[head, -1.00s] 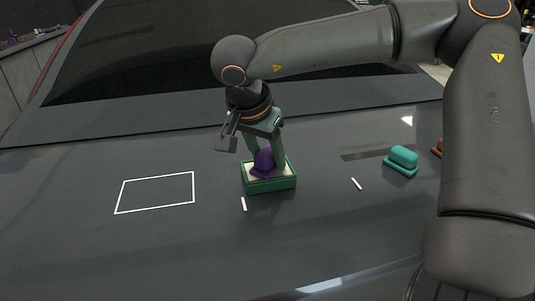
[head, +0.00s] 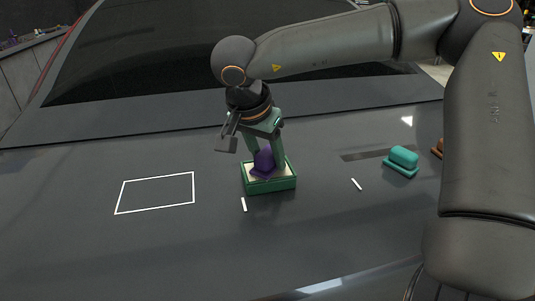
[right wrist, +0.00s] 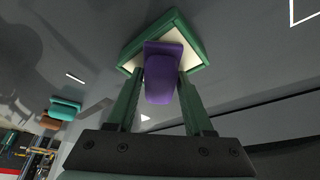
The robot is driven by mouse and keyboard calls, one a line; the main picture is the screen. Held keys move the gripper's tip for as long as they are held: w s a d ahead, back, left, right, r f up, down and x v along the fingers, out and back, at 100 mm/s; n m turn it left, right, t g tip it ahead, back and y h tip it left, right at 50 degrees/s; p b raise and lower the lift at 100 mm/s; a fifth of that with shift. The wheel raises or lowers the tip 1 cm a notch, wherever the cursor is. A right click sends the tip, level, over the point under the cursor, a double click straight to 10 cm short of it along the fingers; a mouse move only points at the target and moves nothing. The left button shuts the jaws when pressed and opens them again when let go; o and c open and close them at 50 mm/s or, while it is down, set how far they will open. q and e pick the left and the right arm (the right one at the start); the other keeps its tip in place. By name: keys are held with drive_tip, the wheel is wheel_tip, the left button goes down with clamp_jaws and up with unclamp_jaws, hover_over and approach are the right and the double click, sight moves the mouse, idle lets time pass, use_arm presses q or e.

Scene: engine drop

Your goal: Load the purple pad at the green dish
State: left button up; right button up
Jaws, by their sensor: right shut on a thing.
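The purple pad (head: 264,162) stands in the green dish (head: 270,186), a square green-rimmed tray with a pale inside. My right gripper (head: 266,158) comes down from above and is shut on the purple pad, one finger on each side. In the right wrist view the purple pad (right wrist: 162,75) sits between the two green fingers (right wrist: 160,95), over the pale floor of the green dish (right wrist: 191,33). Whether the pad's base rests fully on the dish floor is hard to tell. My left gripper is not in view.
A teal pad (head: 403,158) lies to the right, with a brown one (head: 437,147) partly hidden behind my right arm. A white outlined rectangle (head: 156,193) and short white marks (head: 356,184) are on the dark grey surface. The area left of the dish is clear.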

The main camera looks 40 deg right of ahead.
drive_tip(key=shift+r+p, duration=2.65)
drive_tip(key=shift+r, duration=0.85)
drive_tip(key=shift+f, duration=0.1)
